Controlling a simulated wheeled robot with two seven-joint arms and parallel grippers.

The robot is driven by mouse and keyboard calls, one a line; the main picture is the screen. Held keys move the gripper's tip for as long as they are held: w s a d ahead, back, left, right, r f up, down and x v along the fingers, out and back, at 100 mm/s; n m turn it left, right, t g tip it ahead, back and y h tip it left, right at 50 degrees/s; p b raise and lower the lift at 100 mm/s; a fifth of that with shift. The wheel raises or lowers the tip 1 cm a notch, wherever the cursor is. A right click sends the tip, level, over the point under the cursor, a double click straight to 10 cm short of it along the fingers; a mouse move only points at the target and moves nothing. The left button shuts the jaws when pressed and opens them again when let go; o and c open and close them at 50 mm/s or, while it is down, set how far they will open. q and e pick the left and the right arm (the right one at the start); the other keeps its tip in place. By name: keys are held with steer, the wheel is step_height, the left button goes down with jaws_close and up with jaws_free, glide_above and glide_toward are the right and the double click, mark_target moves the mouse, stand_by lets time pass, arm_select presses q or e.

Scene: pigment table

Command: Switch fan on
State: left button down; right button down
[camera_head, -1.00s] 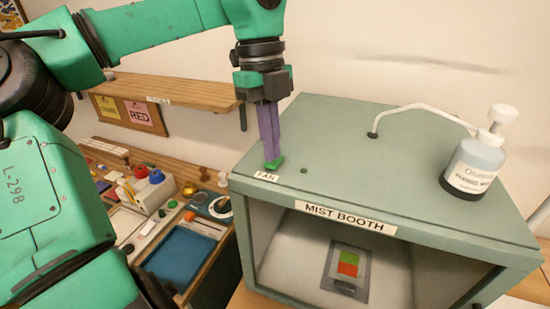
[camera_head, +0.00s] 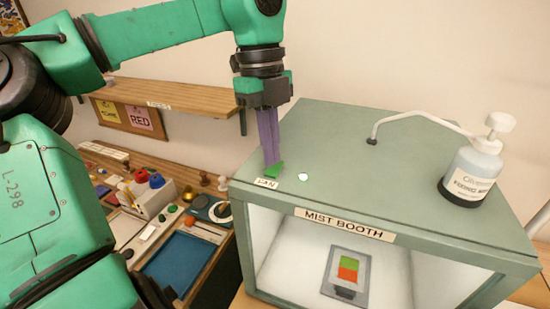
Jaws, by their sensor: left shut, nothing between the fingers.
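The grey-green mist booth (camera_head: 420,205) stands at the right with a "FAN" label (camera_head: 266,183) on the front left of its top. My left gripper (camera_head: 273,168) points down, shut and empty, with its tips at the booth top just behind this label. A small green piece (camera_head: 274,171) shows at the tips; I cannot tell whether it is a switch or part of the fingers. A small round lamp (camera_head: 303,177) to the right of the tips glows white. The booth inside is brightly lit. My right gripper is not in view.
A pump bottle (camera_head: 473,170) stands on the booth's right, with a white bent tube (camera_head: 420,114) beside it. A card with green and orange squares (camera_head: 347,268) lies inside the booth. A wooden shelf (camera_head: 170,92) and a crowded workbench are at the left.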

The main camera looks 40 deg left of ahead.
mark_target(271, 171)
arm_select(q)
step_height(271, 171, up, 3)
steer(key=shift+r+p, duration=0.2)
steer(key=shift+p, duration=1)
step_height(271, 171, up, 2)
steer(key=shift+r+p, duration=0.1)
steer(key=shift+p, duration=0.3)
